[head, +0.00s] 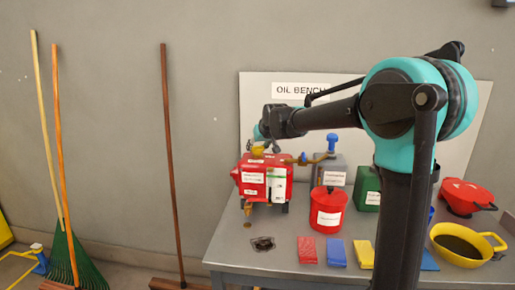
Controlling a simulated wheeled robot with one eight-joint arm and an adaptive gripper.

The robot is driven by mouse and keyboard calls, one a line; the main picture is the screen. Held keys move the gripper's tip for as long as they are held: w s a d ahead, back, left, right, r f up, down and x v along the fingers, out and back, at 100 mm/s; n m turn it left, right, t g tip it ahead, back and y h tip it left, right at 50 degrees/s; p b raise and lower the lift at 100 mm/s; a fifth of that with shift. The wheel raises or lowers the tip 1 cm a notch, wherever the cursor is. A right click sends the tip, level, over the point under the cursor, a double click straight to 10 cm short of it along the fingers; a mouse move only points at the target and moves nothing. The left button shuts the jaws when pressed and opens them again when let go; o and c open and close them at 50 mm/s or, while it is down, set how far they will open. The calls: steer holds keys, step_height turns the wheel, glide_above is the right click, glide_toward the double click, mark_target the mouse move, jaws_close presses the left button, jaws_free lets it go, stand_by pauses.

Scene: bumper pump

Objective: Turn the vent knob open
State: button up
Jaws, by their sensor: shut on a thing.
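A red pump box (265,177) with white labels stands at the left of the grey bench. A small yellow knob (258,151), which I take for the vent knob, sits at its top. My gripper (262,146) reaches down from the end of my arm to this knob and is shut on it. The fingers are small here and partly hide the knob, so how far it is turned cannot be told. A brass pipe with a blue top (332,143) shows just right of the box.
A red can (327,209) and a green container (367,190) stand right of the pump. Red (307,250), blue and yellow cloths lie at the front. A yellow pan (464,243) of dark liquid is at the right. Brooms (60,180) lean on the left wall.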

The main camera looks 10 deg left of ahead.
steer(key=shift+n+g+y, duration=1)
steer(key=shift+n+y, duration=0.3)
steer(key=shift+n, duration=0.9)
steer(key=o, duration=1.2)
steer(key=v, duration=1.2)
steer(key=shift+d, duration=0.1)
